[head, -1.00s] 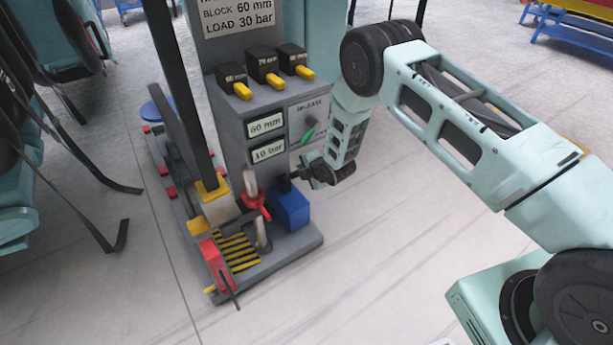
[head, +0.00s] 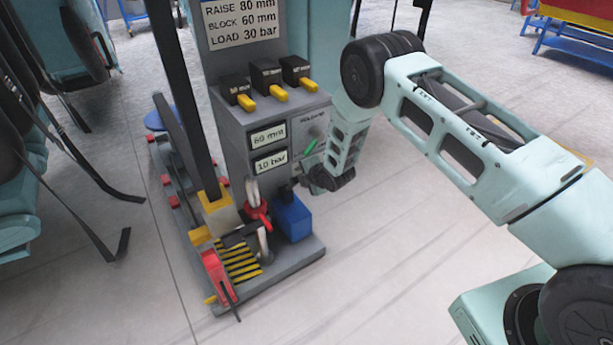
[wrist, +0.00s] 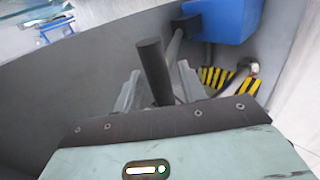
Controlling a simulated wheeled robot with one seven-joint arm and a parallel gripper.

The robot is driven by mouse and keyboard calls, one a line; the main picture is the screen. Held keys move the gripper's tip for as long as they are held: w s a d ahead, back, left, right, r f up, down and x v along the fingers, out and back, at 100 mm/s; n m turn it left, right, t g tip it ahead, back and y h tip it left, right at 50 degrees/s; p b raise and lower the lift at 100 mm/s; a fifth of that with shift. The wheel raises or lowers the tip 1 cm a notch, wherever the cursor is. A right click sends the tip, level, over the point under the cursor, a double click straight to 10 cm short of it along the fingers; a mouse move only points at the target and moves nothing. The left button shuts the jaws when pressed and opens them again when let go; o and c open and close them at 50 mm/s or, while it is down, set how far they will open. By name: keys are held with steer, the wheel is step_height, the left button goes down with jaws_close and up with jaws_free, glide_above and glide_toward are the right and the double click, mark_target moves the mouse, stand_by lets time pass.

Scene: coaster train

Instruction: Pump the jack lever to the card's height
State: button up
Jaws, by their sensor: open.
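The card (head: 240,20) on the column reads RAISE 80 mm, BLOCK 60 mm, LOAD 30 bar. Below it, the upper display (head: 268,136) reads 60-something mm, its last digit unclear, and the lower display (head: 271,161) reads 10 bar. The blue pump box (head: 292,216) stands at the column's foot and also shows in the wrist view (wrist: 226,18). The jack lever's dark round handle (wrist: 153,68) stands up between the fingers of my open gripper (wrist: 158,76). In the head view, my gripper (head: 308,182) is beside the column, just above the box, and hides most of the lever.
Black-and-yellow striped plate (head: 241,262), red-handled valve (head: 257,212) and red block (head: 217,272) crowd the base in front of the column. Hanging straps (head: 105,265) are at left.

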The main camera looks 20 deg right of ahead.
steer(key=p+v, duration=0.3)
steer(key=v, duration=1.4)
steer(key=shift+r+p, duration=0.15)
steer(key=shift+p, duration=0.25)
steer(key=shift+d, duration=0.1)
steer(key=shift+o, duration=0.5)
